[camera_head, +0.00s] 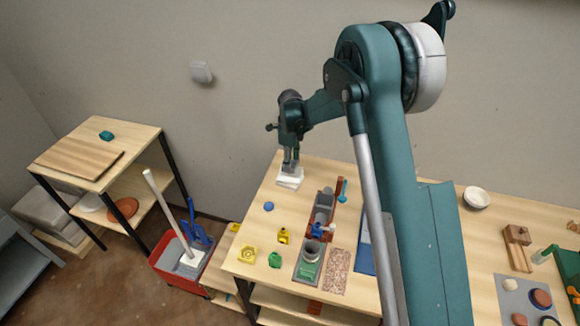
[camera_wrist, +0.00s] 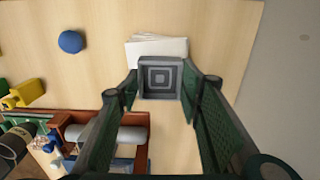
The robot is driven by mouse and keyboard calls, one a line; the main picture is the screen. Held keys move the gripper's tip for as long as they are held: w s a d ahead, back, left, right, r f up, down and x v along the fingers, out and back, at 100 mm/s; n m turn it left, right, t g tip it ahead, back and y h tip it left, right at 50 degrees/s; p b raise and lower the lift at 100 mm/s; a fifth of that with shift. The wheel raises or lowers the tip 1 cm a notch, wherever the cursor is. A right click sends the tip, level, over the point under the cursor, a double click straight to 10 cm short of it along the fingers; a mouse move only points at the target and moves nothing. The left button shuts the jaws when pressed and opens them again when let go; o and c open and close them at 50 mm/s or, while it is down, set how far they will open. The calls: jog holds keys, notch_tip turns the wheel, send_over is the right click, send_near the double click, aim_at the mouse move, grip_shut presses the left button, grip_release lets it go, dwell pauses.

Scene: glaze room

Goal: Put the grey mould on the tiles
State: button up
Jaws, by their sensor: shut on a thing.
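The grey mould (camera_wrist: 160,78) is a small square block with nested squares on its face. My gripper (camera_head: 290,164) is shut on it, one finger on each side in the wrist view. The tiles (camera_wrist: 157,48) are a slightly uneven stack of flat white squares on the table; they also show in the head view (camera_head: 289,181), directly below my gripper. In the wrist view the mould covers the near edge of the tiles. I cannot tell whether the mould touches them. The mould is hard to make out in the head view.
A blue round thing (camera_wrist: 71,41) lies left of the tiles on the wooden table (camera_head: 256,225). A reddish-brown holder (camera_wrist: 75,122) with a grey cylinder (camera_wrist: 118,138) stands close to my left finger. Yellow pieces (camera_head: 249,255) are nearer the front. Bare wood surrounds the tiles.

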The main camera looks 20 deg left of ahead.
jog(key=shift+f, duration=1.2)
jog(key=shift+f, duration=0.1)
jog(key=o, duration=0.9)
jog(key=shift+r, duration=0.2)
notch_tip(320, 180, up, 12)
jog(key=shift+f+b, duration=0.1)
jog(key=shift+b, duration=0.4)
